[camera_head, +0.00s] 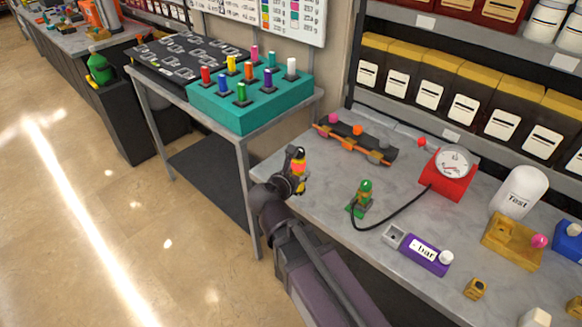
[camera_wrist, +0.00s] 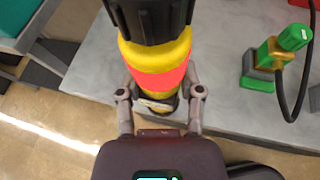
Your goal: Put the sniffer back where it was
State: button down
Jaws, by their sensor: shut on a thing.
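The sniffer appears to be the yellow tool with a red-orange band and black ribbed end (camera_head: 299,168). My gripper (camera_head: 293,182) is shut on it near the left edge of the marble-topped table (camera_head: 330,195). In the wrist view the sniffer (camera_wrist: 155,52) stands between my two fingers (camera_wrist: 160,95), its black end pointing away from my palm. The table edge and floor show beneath and beside it. Whether it touches the tabletop I cannot tell. Its original place is not marked in these views.
A green fitting (camera_head: 364,196) with a black hose runs to a red gauge (camera_head: 449,172). Behind is a dark rack with coloured knobs (camera_head: 355,140). A purple box marked "bar" (camera_head: 424,256) lies to the right. A teal block with coloured pegs (camera_head: 240,115) sits on the left table.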

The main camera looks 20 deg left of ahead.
jog(key=shift+w+d, duration=0.2)
jog(key=shift+d, duration=0.55)
jog(key=shift+w, duration=0.1)
jog(key=w+a+f+b, duration=0.1)
jog(key=w+a, duration=0.6)
jog(key=w, duration=0.5)
jog(key=shift+w+a+f, duration=0.15)
jog(key=shift+a, duration=0.25)
jog(key=shift+w+a+f+b, duration=0.1)
jog(key=shift+w+f+b, duration=0.1)
jog(key=shift+f+b, duration=0.45)
jog(key=shift+w+a+f+b, duration=0.1)
jog(key=shift+w+f+b, duration=0.05)
jog(key=shift+f+b, duration=0.5)
jog(key=shift+w+a+f+b, duration=0.1)
jog(key=shift+w+f+b, duration=0.1)
jog(key=shift+f+b, duration=0.45)
